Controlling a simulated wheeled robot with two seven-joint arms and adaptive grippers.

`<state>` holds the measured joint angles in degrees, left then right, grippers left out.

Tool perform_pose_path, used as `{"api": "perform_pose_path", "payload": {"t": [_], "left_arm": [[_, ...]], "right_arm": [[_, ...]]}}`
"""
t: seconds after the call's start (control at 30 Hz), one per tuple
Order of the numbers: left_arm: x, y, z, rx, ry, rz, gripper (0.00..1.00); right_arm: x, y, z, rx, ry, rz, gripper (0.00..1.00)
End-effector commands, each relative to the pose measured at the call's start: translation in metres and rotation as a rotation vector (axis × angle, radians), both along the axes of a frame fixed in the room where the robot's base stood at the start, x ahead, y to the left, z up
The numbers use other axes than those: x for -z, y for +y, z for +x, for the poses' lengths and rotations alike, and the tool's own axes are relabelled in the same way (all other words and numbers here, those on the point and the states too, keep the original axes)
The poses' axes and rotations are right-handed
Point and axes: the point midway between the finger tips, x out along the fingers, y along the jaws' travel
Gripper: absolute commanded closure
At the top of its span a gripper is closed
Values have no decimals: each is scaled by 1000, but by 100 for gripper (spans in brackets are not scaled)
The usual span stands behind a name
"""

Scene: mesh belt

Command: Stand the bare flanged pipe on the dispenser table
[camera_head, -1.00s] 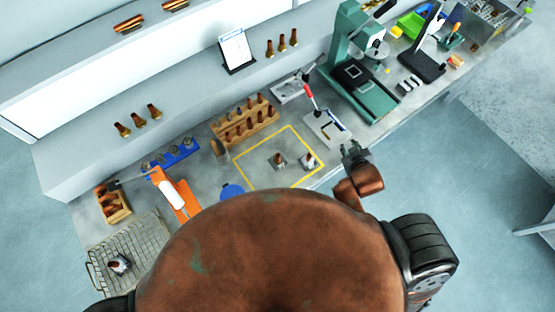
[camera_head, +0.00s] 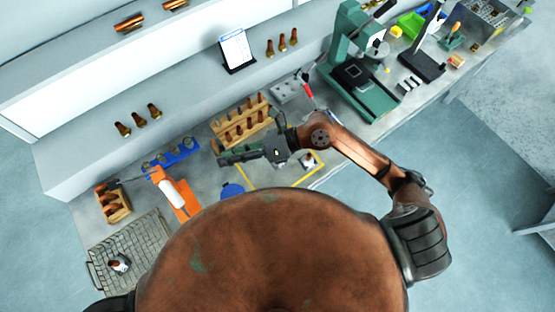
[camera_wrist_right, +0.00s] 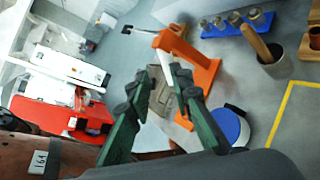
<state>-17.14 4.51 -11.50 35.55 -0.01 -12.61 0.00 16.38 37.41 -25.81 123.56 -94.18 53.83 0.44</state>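My right gripper (camera_head: 222,158) reaches in from the right over the bench, pointing left. In the right wrist view the green fingers (camera_wrist_right: 162,78) are apart with nothing between them. Several small copper flanged pipes show: some in the wooden rack (camera_head: 238,132), three on the shelf at left (camera_head: 138,121), three on the shelf at right (camera_head: 282,43). I cannot tell which one is the bare pipe. A small light piece (camera_head: 308,160) stands inside the yellow outline. The dispenser table cannot be identified surely; a green press-like machine (camera_head: 375,97) has a square plate. My left gripper is out of view.
Beyond the fingers stands an orange stand with a white cylinder (camera_head: 172,193), also in the wrist view (camera_wrist_right: 197,68). A blue disc (camera_wrist_right: 228,124) and blue rack (camera_wrist_right: 238,24) are nearby. A wire mesh (camera_head: 150,240) bears a small piece (camera_head: 118,264) at lower left.

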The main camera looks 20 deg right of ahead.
Motion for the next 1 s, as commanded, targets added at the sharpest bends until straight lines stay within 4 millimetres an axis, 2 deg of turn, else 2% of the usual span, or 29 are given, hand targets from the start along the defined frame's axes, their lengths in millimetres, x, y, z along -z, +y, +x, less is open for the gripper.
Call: {"api": "perform_pose_path", "payload": {"t": [0.03, 0.1, 0.2, 0.3, 0.4, 0.53, 0.83, 1.0], "left_arm": [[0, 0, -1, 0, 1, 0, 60], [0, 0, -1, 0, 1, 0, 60], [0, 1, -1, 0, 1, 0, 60], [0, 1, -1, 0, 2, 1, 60], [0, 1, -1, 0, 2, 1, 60], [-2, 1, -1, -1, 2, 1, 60], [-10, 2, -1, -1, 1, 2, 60], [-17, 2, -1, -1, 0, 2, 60]], "right_arm": [[34, -13, 3, -40, -40, -169, 80], [77, -41, 10, -78, -78, -397, 80], [119, -90, 26, -96, -104, -673, 80], [138, -132, 41, -92, -110, -869, 80], [146, -160, 50, -82, -108, -984, 80], [156, -171, 53, -77, -102, -1036, 80], [187, -165, 58, -77, -100, -1035, 80], [212, -160, 62, -77, -100, -1034, 80]]}}
